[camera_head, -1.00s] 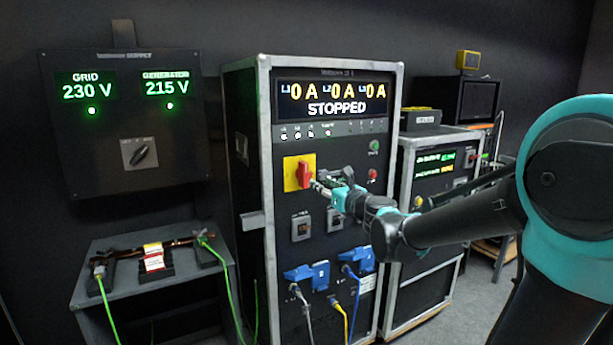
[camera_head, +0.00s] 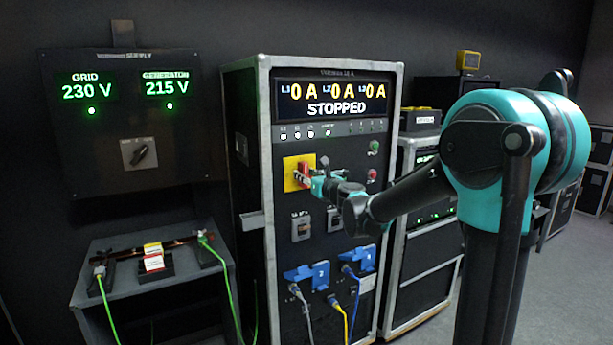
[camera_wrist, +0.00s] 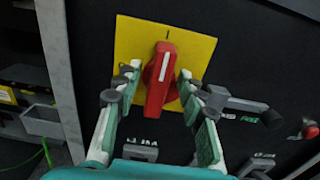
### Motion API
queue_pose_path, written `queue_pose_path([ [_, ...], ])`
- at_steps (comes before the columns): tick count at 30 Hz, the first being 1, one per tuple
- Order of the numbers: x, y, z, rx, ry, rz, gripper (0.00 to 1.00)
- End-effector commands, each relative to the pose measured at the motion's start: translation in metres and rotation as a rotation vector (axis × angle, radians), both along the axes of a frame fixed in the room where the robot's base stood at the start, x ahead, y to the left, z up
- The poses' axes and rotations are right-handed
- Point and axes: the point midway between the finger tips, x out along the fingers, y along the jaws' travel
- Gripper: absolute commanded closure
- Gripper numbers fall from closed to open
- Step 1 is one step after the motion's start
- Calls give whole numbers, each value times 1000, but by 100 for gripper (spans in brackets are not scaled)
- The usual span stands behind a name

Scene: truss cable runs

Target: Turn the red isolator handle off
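The red isolator handle (camera_head: 302,168) sits on a yellow plate (camera_head: 291,184) on the front of the tall black cabinet (camera_head: 262,140). In the wrist view the handle (camera_wrist: 160,88) stands nearly upright, with a white stripe running up its upper part. My gripper (camera_wrist: 160,76) is open, with one fingertip on each side of the handle. A narrow gap seems to show on each side. In the head view my gripper (camera_head: 314,184) is at the plate's right edge and hides part of the handle.
The cabinet display (camera_head: 333,100) reads STOPPED and 0 A on three lines. A green button (camera_head: 374,147) and a red button (camera_head: 372,174) are right of the handle. Breaker switches (camera_head: 301,227) and blue plugs (camera_head: 308,274) with cables are below. A supply panel (camera_head: 128,185) hangs at left.

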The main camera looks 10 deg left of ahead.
Motion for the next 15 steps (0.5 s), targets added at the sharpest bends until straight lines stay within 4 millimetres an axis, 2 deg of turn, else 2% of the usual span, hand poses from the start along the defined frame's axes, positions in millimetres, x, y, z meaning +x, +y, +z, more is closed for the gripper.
queue_pose_path([
  [3,0,0,0,0,0,0,62],
  [12,0,0,0,0,0,0,99],
  [15,0,0,0,0,0,0,100],
])
